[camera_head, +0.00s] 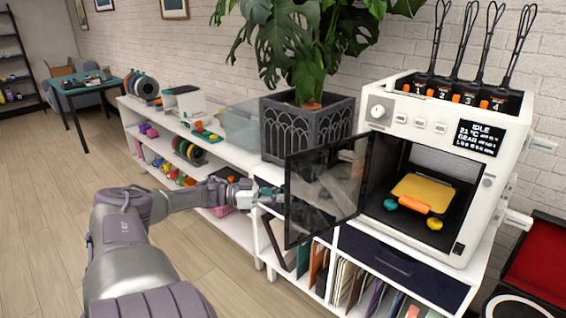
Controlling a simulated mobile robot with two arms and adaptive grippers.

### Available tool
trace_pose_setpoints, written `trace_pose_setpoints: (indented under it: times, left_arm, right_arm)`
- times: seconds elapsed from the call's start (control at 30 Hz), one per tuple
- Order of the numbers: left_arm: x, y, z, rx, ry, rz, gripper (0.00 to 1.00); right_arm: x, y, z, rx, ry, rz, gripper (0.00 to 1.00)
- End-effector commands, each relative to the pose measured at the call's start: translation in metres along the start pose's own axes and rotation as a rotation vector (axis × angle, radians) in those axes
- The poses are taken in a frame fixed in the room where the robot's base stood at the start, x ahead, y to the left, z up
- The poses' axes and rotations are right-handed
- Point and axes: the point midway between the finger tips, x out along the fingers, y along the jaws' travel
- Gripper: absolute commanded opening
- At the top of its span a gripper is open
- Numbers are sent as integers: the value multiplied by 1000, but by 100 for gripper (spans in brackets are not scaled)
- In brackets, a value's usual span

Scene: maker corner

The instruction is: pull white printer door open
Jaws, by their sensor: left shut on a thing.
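The white printer (487,136) stands on the right end of the low white shelf unit. Its dark see-through door (327,190) is swung wide open to the left, hinged at the left side of the chamber. A yellow plate (423,191) with an orange front tab (414,205) lies inside, with a teal piece and a yellow piece near it. My left gripper (272,196) is at the door's free left edge, shut on it; the fingertips are small and partly hidden there. My right gripper is not in view.
A large plant in a dark pot (305,126) stands just behind the open door. The shelf unit (243,137) runs left with spools and small items. The wooden floor (50,230) at the left is clear.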

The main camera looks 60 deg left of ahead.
Motion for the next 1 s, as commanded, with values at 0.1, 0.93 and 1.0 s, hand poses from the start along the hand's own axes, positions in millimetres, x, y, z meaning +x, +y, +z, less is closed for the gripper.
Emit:
trace_pose_setpoints:
  times: [0.1,0.93,1.0]
  left_arm:
    - [-1,0,3,-5,-7,-1,0]
    - [-20,-1,2,-2,-8,-3,24]
    - [-34,-1,2,-2,-8,-4,24]
  right_arm:
    - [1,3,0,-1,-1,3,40]
    - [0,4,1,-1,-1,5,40]
    - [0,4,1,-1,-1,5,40]
